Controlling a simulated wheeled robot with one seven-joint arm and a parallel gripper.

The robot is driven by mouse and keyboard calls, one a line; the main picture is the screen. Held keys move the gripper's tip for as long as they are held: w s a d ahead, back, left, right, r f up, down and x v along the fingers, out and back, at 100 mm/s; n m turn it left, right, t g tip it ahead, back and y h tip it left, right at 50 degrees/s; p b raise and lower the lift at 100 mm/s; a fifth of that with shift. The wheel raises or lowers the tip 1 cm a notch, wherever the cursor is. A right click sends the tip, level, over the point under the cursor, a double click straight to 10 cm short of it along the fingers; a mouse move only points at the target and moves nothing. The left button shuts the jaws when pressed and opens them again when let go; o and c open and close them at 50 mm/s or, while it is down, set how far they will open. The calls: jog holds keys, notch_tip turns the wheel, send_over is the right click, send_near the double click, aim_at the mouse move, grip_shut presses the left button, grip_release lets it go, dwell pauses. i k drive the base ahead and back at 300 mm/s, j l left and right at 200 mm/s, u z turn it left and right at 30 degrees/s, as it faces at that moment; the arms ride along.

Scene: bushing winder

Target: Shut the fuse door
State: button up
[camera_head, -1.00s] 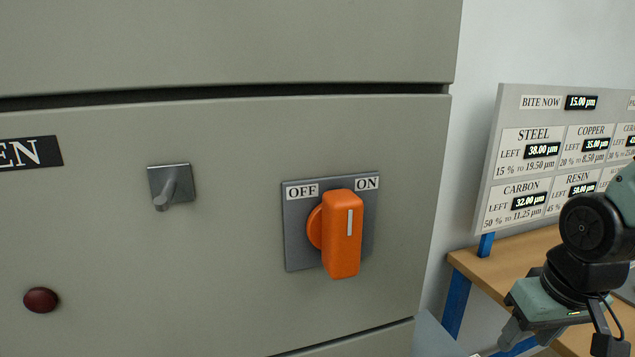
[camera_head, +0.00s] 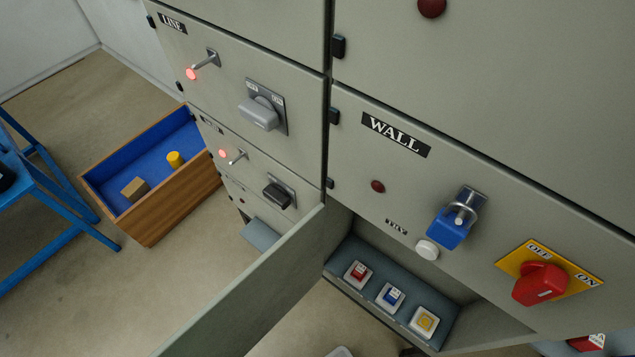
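A grey-green door (camera_head: 262,287) stands wide open below the WALL panel. It swings out from the left side of an open compartment toward the lower left of the picture, and its lower end is cut off by the frame. Inside the compartment, a blue-grey shelf (camera_head: 352,253) carries three white-based blocks in a row: a red one (camera_head: 358,273), a blue one (camera_head: 390,297) and a yellow one (camera_head: 424,321). My gripper is not in view.
The WALL panel (camera_head: 480,170) above bears a blue padlock (camera_head: 449,232), a white button (camera_head: 427,250) and a red switch (camera_head: 540,284). The LINE column (camera_head: 225,90) stands left. A blue-lined wooden box (camera_head: 150,225) and blue stand (camera_head: 60,215) flank bare floor.

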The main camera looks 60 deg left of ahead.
aim_at(235, 320)
jog(key=k+u, duration=0.15)
jog(key=u, duration=0.3)
jog(key=k+j+u, duration=0.1)
jog(key=u, duration=0.35)
jog(key=k+j+u, duration=0.1)
jog(key=u, duration=0.35)
jog(key=k+j+u, duration=0.1)
jog(key=u, duration=0.35)
jog(key=j+u, duration=0.3)
jog(key=u, duration=0.15)
jog(key=j, duration=0.4)
jog(key=i+j+z, duration=0.1)
jog(key=z, duration=0.3)
jog(key=j+z, duration=0.2)
jog(key=z, duration=0.15)
jog(key=j+z, duration=0.2)
jog(key=z, duration=0.2)
jog(key=i+j+z, duration=0.1)
jog(key=j+z, duration=0.15)
jog(key=i+j+z, duration=0.1)
jog(key=j+z, duration=0.15)
jog(key=j, duration=0.15)
jog(key=k+j+z, duration=0.3)
jog(key=j, duration=0.2)
jog(key=k+j+z, duration=0.3)
jog(key=k+j, duration=0.1)
jog(key=k, duration=0.1)
